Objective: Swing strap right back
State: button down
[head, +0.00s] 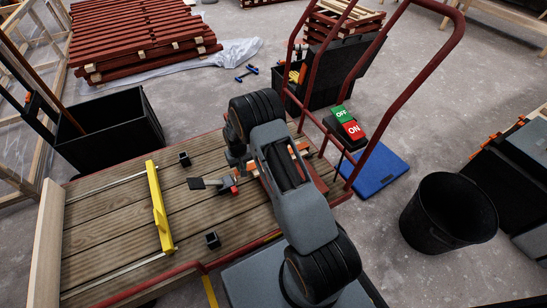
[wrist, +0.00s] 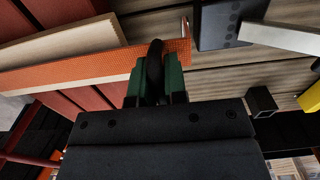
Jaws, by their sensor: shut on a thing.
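An orange perforated strap (wrist: 95,70) crosses the wrist view from the left to just right of my gripper. In the head view, an orange piece that looks like part of it (head: 251,168) shows beside my arm on the wooden deck. My gripper (wrist: 155,85) has green fingers shut on a dark upright piece (wrist: 155,58), which looks like a handle at the strap. How that piece joins the strap is hidden. Dark red battens (wrist: 75,25) lie beside the strap. My arm hides the gripper and most of this area in the head view.
A dark plate on a metal bar (head: 210,183) lies left of my arm. Small black square sockets (head: 212,239) and a yellow bar (head: 159,208) are on the deck (head: 110,215). The red cart handle (head: 375,75) rises behind, with an ON/OFF switch (head: 346,122).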

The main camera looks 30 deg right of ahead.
jog(key=shift+d+r+p, duration=0.35)
jog(key=shift+r+p, duration=0.15)
jog(key=shift+r, duration=0.25)
jog(key=shift+d+r+p, duration=0.4)
jog(key=shift+r+p, duration=0.05)
jog(key=shift+r, duration=0.35)
jog(key=shift+d+r+p, duration=0.35)
jog(key=shift+r+p, duration=0.15)
jog(key=shift+r, duration=0.25)
jog(key=shift+d+r, duration=0.1)
jog(key=shift+r, duration=0.05)
jog(key=c, duration=1.6)
grip_release()
jog(key=shift+s+d+r+p, duration=0.1)
jog(key=shift+d+r+p, duration=0.45)
jog(key=shift+r, duration=0.2)
jog(key=shift+w+d+r+p, duration=0.1)
jog(key=shift+d+r+p, duration=0.4)
jog(key=shift+r, duration=0.3)
jog(key=shift+s+d+r+p, duration=0.1)
jog(key=shift+d+r+p, duration=0.3)
jog(key=shift+r+p, duration=0.3)
jog(key=shift+c, duration=0.2)
jog(key=shift+r, duration=0.15)
jog(key=shift+d+r, duration=0.15)
jog(key=shift+d, duration=0.05)
